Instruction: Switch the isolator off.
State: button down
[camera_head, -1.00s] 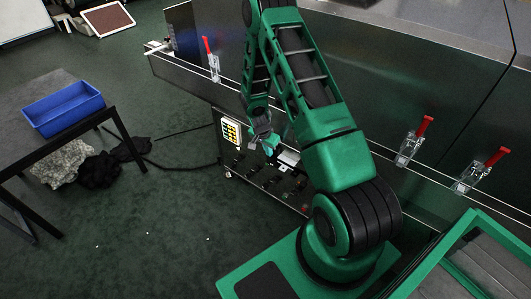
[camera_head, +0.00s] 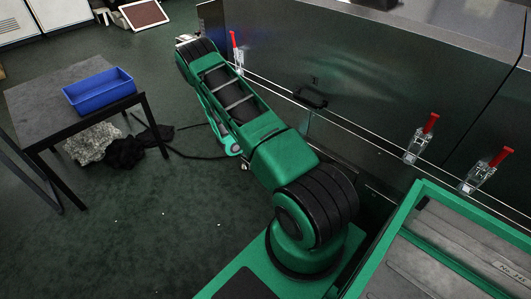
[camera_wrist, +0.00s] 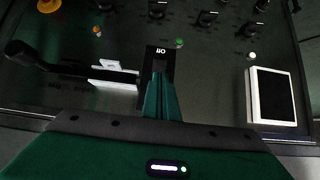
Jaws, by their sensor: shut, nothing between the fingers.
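In the wrist view, a dark upright plate (camera_wrist: 157,53) carries a small white label that seems to read "ISO" upside down; I take it for the isolator. A black lever (camera_wrist: 75,66) with a rounded end reaches left from beside the plate; my gripper partly hides where it joins. My gripper (camera_wrist: 160,78) is shut and empty, its fingertips over the lower part of the plate. I cannot tell whether they touch it or the lever. In the head view my arm hides the gripper and the panel.
In the head view, red-handled clamps (camera_head: 421,138) line the dryer wall. A table with a blue bin (camera_head: 99,91) stands left.

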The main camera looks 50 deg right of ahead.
jog(key=shift+d, duration=0.2)
jog(key=shift+d+r, duration=0.3)
jog(key=shift+d, duration=0.25)
